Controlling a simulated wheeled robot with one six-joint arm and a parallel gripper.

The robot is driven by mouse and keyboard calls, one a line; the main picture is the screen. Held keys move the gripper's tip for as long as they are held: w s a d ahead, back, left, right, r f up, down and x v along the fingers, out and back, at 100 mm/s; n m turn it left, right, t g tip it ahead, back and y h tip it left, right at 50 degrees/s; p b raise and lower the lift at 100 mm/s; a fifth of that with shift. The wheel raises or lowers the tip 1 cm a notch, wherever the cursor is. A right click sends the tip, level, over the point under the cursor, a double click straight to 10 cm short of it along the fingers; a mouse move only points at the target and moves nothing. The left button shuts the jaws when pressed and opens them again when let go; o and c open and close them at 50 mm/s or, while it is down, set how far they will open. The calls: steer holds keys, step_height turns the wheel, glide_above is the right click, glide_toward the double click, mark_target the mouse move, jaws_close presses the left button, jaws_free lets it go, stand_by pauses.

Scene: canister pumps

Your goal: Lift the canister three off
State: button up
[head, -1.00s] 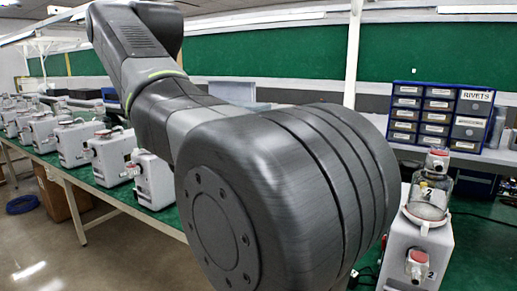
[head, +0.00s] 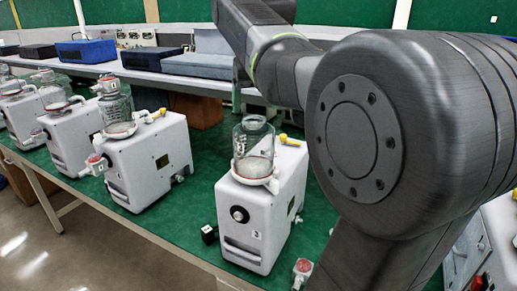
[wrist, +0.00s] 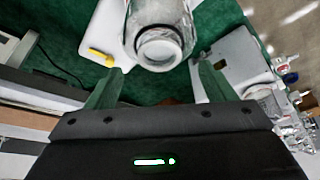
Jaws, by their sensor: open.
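Pump three (head: 258,222) is a white box marked "3" standing on the green bench top, with a round dark dial on its front. Its clear glass canister (head: 253,145) stands upright in the seat on top. In the wrist view a clear canister (wrist: 158,40) shows at the top centre, with its round end towards me. My gripper (wrist: 160,78) is open, its two green fingers spread apart below and to either side of this canister, with nothing between the pads. The gripper is not visible in the head view.
Several other white pumps, such as one at the left (head: 150,160), line the green bench (head: 200,200). A yellow lever (wrist: 100,57) is beside the canister. A red-and-white knob (head: 302,268) sits low near my arm. Blue bins (head: 85,50) stand on the back shelf.

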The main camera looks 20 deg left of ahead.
mark_target(254, 120)
steer(key=shift+f, duration=0.25)
steer(key=shift+x, duration=2.4)
steer(key=shift+w, duration=0.1)
steer(key=c, duration=1.4)
steer(key=shift+r, duration=0.1)
steer(key=shift+c, duration=0.4)
steer(key=shift+r, duration=0.1)
